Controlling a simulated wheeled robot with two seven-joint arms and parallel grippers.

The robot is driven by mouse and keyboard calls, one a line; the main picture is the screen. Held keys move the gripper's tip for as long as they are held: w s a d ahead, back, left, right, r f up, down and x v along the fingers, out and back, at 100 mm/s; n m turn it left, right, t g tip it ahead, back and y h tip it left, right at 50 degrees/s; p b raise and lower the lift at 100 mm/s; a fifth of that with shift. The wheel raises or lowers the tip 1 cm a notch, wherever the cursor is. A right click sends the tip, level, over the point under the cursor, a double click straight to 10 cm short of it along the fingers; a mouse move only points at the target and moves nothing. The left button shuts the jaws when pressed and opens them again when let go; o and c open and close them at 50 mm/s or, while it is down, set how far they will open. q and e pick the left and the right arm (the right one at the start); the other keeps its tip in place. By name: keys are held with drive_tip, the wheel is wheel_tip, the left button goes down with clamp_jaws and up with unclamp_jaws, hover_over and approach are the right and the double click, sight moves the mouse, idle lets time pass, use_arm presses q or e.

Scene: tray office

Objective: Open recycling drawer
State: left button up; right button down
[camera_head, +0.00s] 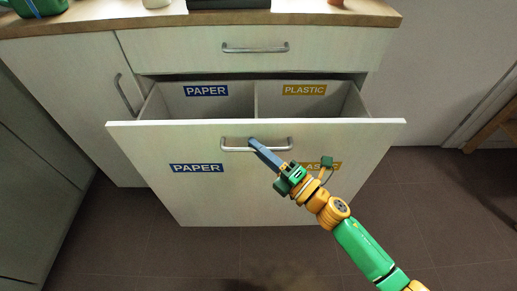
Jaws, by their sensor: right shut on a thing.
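The recycling drawer (245,195) is pulled out of the cabinet, and its inside shows from above. Its two compartments carry a blue PAPER label and a yellow PLASTIC label inside, with matching labels on the front. The drawer's metal handle (232,145) runs across the upper middle of the front panel. My right gripper (252,144) is shut on this handle, and its arm comes in from the lower right, partly covering the front PLASTIC label. Both compartments look empty in the visible parts. My left gripper is not in view.
A shut upper drawer (190,52) with its own handle sits above. A cabinet door (75,95) with a vertical handle is at left. Several objects stand on the wooden countertop (300,18). The dark floor (130,245) in front is clear. A wooden piece of furniture (490,125) stands at the right edge.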

drive_tip(key=c, duration=0.9)
unclamp_jaws()
drive_tip(key=v, duration=0.7)
